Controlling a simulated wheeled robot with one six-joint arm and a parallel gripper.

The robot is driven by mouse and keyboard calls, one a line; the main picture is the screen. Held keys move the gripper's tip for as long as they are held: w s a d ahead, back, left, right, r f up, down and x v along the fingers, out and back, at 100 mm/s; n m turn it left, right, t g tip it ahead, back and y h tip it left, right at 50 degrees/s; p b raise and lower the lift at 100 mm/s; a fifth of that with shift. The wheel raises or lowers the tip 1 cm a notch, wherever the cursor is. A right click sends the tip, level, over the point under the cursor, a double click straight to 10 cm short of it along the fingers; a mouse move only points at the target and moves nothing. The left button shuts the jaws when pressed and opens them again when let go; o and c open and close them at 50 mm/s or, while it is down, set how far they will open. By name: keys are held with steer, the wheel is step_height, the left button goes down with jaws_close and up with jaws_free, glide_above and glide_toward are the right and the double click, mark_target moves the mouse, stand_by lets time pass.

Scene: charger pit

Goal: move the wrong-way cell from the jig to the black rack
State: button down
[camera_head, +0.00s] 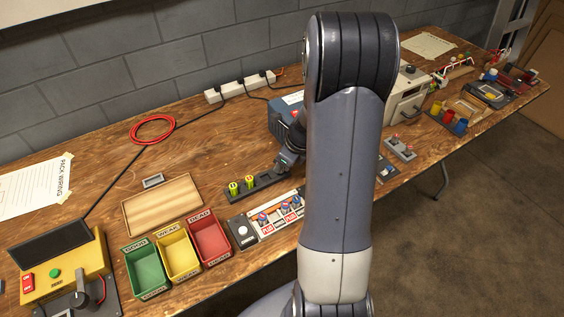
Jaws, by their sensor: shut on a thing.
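The black rack (265,187) is a dark strip on the bench, left of my arm. Two yellow-green cells stand upright at its left end, one (233,188) beside the other (249,182). The jig (277,228) is a white and orange board with "PLUS" labels in front of the rack. Several blue and red cells (263,218) sit in it. My gripper (284,166) points down over the rack's right end, shut on a cell. The held cell is too small and hidden to make out. My arm hides the area to the right.
Green (133,256), yellow (163,242) and red (196,225) bins stand left of the jig. A wooden tray (163,205) lies behind them. A blue box (284,121) stands close behind my gripper. A yellow device (62,277) is at far left.

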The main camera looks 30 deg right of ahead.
steer(key=shift+f, duration=0.25)
steer(key=c, duration=1.2)
jaws_free()
steer(key=shift+r, duration=0.15)
steer(key=shift+r+p, duration=3.45)
steer(key=shift+p, duration=0.05)
steer(key=shift+f, duration=0.2)
